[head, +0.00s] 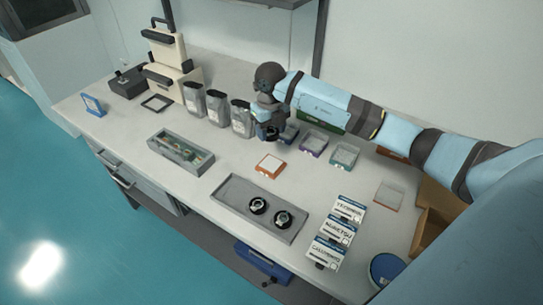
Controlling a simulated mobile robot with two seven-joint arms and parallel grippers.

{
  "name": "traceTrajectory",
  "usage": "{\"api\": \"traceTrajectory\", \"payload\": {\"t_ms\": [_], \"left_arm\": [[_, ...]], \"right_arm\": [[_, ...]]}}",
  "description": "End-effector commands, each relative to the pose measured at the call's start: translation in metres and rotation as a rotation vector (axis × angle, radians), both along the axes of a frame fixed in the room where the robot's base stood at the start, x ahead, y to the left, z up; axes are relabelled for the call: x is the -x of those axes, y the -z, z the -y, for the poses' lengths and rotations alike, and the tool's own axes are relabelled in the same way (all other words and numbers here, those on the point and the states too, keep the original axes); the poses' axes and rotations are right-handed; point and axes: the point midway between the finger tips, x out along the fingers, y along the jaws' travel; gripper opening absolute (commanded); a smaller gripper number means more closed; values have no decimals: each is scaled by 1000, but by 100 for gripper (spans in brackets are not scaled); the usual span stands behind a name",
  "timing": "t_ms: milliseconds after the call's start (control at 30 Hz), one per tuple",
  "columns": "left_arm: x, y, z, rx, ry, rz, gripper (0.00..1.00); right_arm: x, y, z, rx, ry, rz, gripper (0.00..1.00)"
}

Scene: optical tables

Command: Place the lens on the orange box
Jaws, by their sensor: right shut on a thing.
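The small orange box (270,165) with a pale top sits on the table near its middle. My right gripper (268,134) reaches in from the right and points down, behind the orange box and beside a blue-edged box (288,134). It is shut on a small dark thing, likely a lens, mostly hidden by the fingers. Two dark round lenses (258,206) (283,219) lie in a grey tray (236,192) in front of the orange box. My left gripper is not in view.
A purple-edged box (313,143) and a green-edged box (344,156) stand right of the gripper. Several grey pouches (217,106) stand to its left. A grey bin (181,152) and white labelled boxes (337,231) flank the tray. Table is clear around the orange box.

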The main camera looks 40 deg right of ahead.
Motion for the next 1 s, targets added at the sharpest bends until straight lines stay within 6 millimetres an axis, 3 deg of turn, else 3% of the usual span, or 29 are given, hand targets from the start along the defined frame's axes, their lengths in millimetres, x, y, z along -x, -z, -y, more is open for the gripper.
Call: {"api": "traceTrajectory", "payload": {"t_ms": [100,300,467,733,1000], "left_arm": [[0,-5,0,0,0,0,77],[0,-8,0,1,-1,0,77],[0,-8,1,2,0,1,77],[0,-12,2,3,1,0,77],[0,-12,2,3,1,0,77]], "right_arm": [[1,32,0,0,2,-6,28],[0,66,0,0,1,-2,28],[0,76,0,-1,0,0,28],[0,112,0,-1,1,-1,28],[0,116,0,1,1,0,28]]}}
